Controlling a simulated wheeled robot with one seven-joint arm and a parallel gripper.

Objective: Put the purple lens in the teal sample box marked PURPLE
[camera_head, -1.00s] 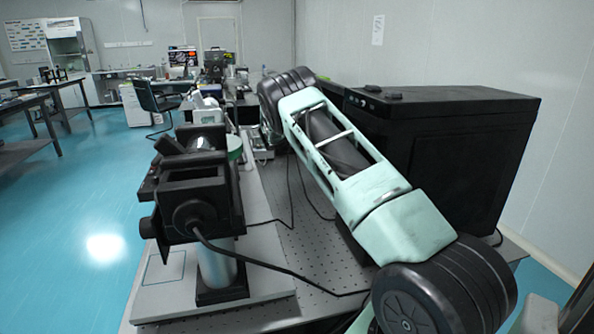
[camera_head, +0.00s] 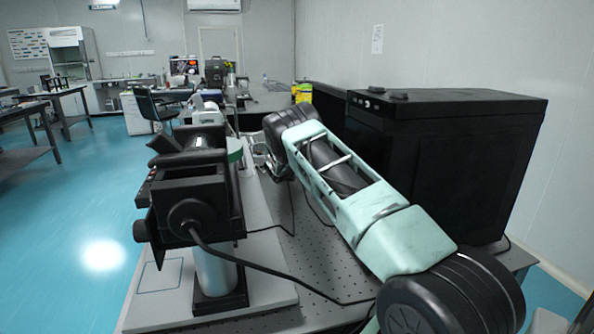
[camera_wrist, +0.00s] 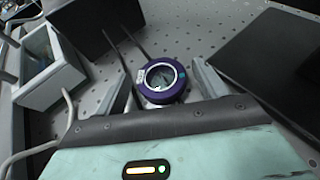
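The purple lens (camera_wrist: 162,79), a ring with clear glass and a small white label, lies over the perforated table in the wrist view. My gripper (camera_wrist: 164,88) has its two grey fingers on either side of the lens, with a narrow gap seeming to show at each side. I see no firm grip on it. In the head view my arm reaches away over the table, and its gripper end and the lens cannot be made out. I cannot identify the teal sample box marked PURPLE in either view.
A pale open-topped box (camera_wrist: 49,75) stands left of the lens, with a black block (camera_wrist: 92,22) behind it. A dark flat-sided object (camera_wrist: 275,70) is at the right. In the head view, a black optical mount (camera_head: 195,195) stands left of my arm and a large black cabinet (camera_head: 450,160) right.

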